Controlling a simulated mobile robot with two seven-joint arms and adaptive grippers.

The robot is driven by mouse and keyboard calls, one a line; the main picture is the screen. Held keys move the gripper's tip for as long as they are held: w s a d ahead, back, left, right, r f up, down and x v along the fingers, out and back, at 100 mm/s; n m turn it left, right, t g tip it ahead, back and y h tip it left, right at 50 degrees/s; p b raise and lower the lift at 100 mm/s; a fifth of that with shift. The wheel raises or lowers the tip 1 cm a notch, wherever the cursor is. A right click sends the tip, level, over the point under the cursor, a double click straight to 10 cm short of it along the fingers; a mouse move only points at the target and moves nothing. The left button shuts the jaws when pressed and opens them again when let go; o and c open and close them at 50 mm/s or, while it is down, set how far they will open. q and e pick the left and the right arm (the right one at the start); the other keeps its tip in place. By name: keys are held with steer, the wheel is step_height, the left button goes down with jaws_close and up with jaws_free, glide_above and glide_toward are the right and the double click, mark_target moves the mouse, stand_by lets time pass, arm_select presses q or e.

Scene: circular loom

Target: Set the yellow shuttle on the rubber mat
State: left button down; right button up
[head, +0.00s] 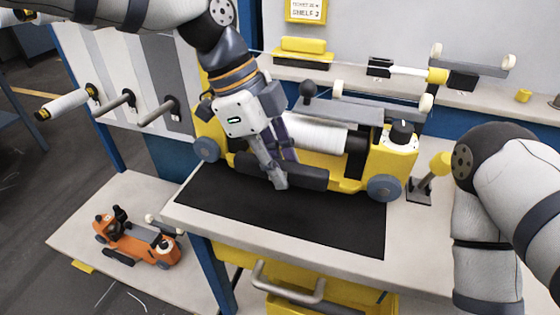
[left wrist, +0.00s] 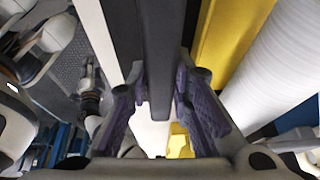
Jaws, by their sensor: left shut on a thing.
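The yellow shuttle (head: 399,159) has a white spool (head: 315,134), grey wheels and a dark bar (head: 308,177) along its front. It stands level over the back part of the black rubber mat (head: 290,215); I cannot tell whether it touches the mat. My left gripper (head: 279,181) reaches down from above and is shut on the shuttle's dark front bar. In the left wrist view, the bar (left wrist: 158,60) runs between the purple finger pads, with the yellow body (left wrist: 228,40) and white spool beside it. My right arm shows at the right, but its gripper is out of view.
An orange shuttle (head: 138,242) stands on a lower shelf at the left. A rear shelf (head: 490,96) carries another spool carriage and a yellow block (head: 303,48). A small yellow-topped post (head: 430,180) stands right of the mat. The mat's front part is clear.

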arm_select(q)
steer(key=shift+f, duration=0.4)
stand_by(0.4)
steer(key=c, duration=1.4)
jaws_free()
steer(key=shift+o, duration=0.2)
steer(key=v, duration=1.2)
